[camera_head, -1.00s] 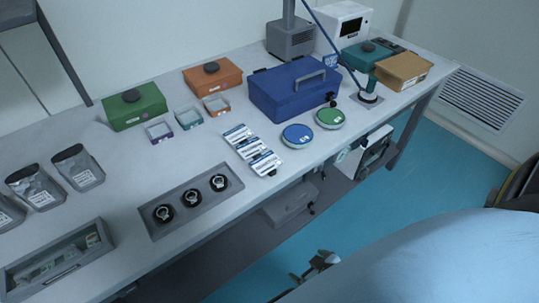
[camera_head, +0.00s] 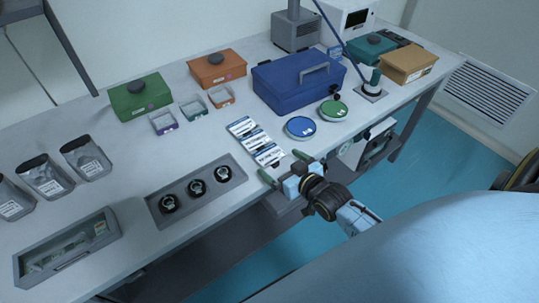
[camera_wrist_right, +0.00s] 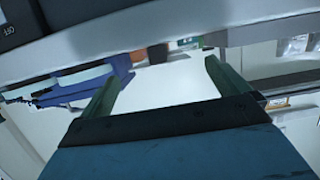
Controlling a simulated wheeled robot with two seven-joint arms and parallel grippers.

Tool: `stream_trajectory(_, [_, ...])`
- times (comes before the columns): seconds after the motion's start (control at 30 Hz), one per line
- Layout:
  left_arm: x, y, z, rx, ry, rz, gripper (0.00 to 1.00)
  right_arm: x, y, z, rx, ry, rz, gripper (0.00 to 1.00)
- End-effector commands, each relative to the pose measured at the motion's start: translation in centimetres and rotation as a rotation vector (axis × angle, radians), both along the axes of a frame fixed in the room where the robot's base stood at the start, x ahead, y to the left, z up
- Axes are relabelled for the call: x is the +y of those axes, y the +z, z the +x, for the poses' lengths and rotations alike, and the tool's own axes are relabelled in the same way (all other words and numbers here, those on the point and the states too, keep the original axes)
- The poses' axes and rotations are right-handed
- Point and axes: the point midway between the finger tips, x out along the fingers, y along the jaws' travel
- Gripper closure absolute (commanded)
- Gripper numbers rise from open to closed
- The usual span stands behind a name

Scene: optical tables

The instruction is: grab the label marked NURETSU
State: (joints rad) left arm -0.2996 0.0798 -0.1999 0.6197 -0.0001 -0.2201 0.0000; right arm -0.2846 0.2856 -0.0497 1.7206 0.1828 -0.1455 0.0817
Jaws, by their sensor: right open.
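Three white labels with blue bands lie in a staggered row on the table: a far one (camera_head: 240,126), a middle one (camera_head: 255,140) and a near one (camera_head: 268,155). Their print is too small to tell which reads NURETSU. My right gripper (camera_head: 286,167) is open at the table's front edge, just in front of the near label, with a green finger on each side. In the right wrist view its fingers (camera_wrist_right: 160,82) are spread with nothing between them. My left gripper is not in view.
A blue round tin (camera_head: 300,128) and a green one (camera_head: 333,110) lie right of the labels, before a blue toolbox (camera_head: 297,84). A grey tray (camera_head: 155,204) with black round parts is at left. Small open boxes (camera_head: 193,109) stand behind.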

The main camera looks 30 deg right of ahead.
Motion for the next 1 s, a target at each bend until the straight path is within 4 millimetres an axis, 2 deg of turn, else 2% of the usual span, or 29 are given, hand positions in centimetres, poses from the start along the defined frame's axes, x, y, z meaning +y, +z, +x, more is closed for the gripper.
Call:
stream_trajectory(0.27, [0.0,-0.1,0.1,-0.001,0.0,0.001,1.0,0.2,-0.5,2.0,0.0,0.0,0.0,0.0])
stream_trajectory(0.53, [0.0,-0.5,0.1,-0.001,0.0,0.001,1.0,0.4,-1.5,5.6,0.001,0.0,0.001,0.0])
stream_trajectory(0.87, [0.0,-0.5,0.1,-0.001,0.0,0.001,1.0,0.5,-1.6,6.1,0.002,0.0,0.001,0.0])
stream_trajectory(1.0, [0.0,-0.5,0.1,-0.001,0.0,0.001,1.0,0.5,-1.6,6.1,0.001,0.0,0.001,0.18])
